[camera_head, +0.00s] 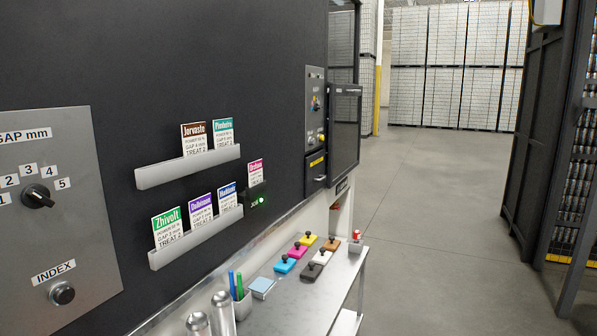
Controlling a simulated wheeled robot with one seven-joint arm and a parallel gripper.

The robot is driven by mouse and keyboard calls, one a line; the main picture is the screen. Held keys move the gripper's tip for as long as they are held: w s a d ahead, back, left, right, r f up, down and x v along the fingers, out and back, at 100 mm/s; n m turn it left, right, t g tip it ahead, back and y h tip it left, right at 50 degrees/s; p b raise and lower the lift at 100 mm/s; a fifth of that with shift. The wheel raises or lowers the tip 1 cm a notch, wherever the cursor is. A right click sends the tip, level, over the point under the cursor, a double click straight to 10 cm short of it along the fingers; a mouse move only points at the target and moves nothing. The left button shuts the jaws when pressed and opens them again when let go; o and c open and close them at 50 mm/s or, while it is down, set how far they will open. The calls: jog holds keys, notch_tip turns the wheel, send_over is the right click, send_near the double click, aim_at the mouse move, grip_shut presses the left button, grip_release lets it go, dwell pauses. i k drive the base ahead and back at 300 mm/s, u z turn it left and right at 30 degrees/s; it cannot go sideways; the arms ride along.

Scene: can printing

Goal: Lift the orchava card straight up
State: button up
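A card with a magenta header, whose small name looks like Orchava (255,171), stands upright in a dark holder (254,200) marked JOB, with a lit green light. The holder is on the black machine panel, right of the card racks. The card's lower part is hidden in the holder. My gripper is not in view, and nothing is seen touching the card.
An upper rack (187,169) holds two cards and a lower rack (196,247) holds three, close left of the holder. A control box with a dark door (344,125) juts out to the right. Below, a metal shelf (335,291) carries coloured blocks, a pen cup and metal cylinders. Open floor lies right.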

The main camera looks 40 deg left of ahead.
aim_at(255, 169)
jog(key=u, duration=0.25)
jog(key=i, duration=1.9)
jog(key=u, duration=1.3)
jog(key=i, duration=1)
jog(key=u, duration=1.1)
